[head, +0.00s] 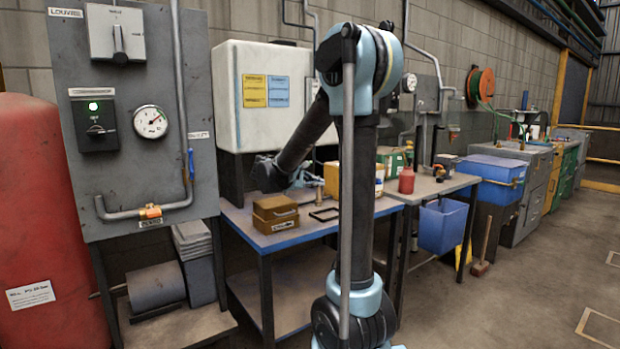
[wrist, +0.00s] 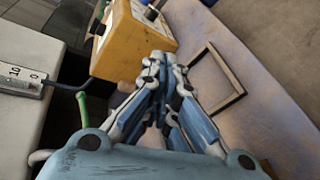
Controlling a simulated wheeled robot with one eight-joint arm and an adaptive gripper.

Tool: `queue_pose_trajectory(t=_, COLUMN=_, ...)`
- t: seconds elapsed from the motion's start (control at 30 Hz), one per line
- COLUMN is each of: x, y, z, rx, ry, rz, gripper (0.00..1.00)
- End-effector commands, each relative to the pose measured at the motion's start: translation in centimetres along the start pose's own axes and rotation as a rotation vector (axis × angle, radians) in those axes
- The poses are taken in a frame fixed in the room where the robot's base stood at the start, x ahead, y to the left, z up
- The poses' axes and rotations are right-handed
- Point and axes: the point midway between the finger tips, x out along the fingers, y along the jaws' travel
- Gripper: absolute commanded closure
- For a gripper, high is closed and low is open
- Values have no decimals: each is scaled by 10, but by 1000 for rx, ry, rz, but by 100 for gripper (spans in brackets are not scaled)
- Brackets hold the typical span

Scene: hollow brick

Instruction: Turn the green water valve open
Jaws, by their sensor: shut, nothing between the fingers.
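A green bar (wrist: 83,108) shows in the wrist view, left of my gripper and beside a pale box-like body. It may be the valve's handle, but I cannot tell how it is turned. In the head view no green handle can be made out below the white tank (head: 231,100), where my arm covers part of the area. My gripper (wrist: 166,64) is shut and empty, over the workbench and apart from the green bar. In the head view my gripper (head: 303,179) is small, above the blue-edged workbench (head: 285,238).
A yellow box (wrist: 130,42) with black knobs lies just ahead of my fingers. A dark rectangular frame (wrist: 217,80) lies flat on the bench to their right. Brown boxes (head: 275,212) sit at the bench's left. A red bottle (head: 406,181) stands farther right.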

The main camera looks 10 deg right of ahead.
Motion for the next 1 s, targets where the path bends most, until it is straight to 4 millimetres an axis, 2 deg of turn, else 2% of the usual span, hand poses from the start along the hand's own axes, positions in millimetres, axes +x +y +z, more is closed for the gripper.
queue_pose_trajectory(t=0.03, x=1, y=-9, z=15, rx=26, ry=4, rz=-37, gripper=100)
queue_pose_trajectory(t=0.2, x=-2, y=-44, z=54, rx=120, ry=24, rz=-170, gripper=100)
queue_pose_trajectory(t=0.5, x=-20, y=-115, z=113, rx=295, ry=48, rz=-400, gripper=100)
queue_pose_trajectory(t=0.8, x=-50, y=-190, z=154, rx=479, ry=69, rz=-624, gripper=100)
queue_pose_trajectory(t=1.0, x=-66, y=-226, z=167, rx=577, ry=90, rz=-727, gripper=100)
